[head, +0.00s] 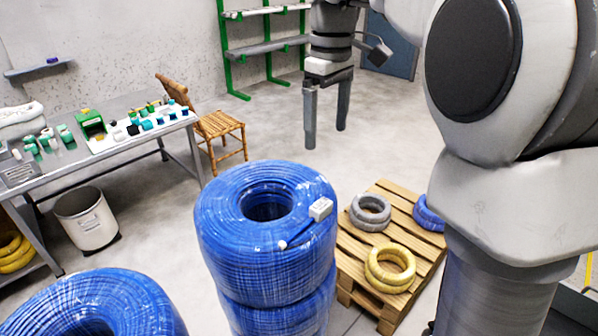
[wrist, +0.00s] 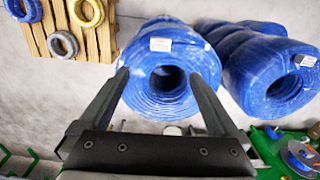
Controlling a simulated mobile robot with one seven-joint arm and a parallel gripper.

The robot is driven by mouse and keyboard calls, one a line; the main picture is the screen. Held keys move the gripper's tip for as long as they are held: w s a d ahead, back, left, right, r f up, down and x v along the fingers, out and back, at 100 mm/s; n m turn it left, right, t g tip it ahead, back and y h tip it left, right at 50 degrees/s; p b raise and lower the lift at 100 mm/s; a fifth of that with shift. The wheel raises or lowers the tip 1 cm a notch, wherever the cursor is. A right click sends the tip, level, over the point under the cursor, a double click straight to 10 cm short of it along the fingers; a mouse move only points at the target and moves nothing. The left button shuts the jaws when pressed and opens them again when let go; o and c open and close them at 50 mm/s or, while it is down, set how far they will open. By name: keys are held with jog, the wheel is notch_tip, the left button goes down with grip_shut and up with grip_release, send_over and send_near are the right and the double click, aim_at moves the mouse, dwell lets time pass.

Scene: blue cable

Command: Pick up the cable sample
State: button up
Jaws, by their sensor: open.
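I cannot tell for sure which is the cable sample. The wrist view shows the coil (wrist: 165,100) beyond the fingers, with the white tag (wrist: 160,44) on its upper part. My gripper (head: 326,137) is open and empty, pointing down, above and behind the coil in the head view. Its fingers also show in the wrist view (wrist: 158,76).
A wooden pallet (head: 345,252) with grey, yellow and blue coils stands to the right. Another blue coil (head: 95,305) is at the front left. A cluttered table (head: 100,152), a bin (head: 86,218) and a chair (head: 215,125) stand left.

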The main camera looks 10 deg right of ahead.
jog(key=b, duration=0.1)
send_over(321, 204)
jog(key=f, duration=1.2)
jog(key=shift+w+d+f, duration=0.1)
jog(key=shift+w+d, duration=0.05)
jog(key=shift+w, duration=0.05)
jog(key=shift+s+f, duration=0.15)
jog(key=shift+f, duration=1.25)
jog(key=shift+s+f, duration=0.15)
jog(key=shift+f, duration=1.2)
jog(key=c, duration=1.4)
jog(key=shift+c, duration=0.5)
jog(key=shift+r, duration=0.2)
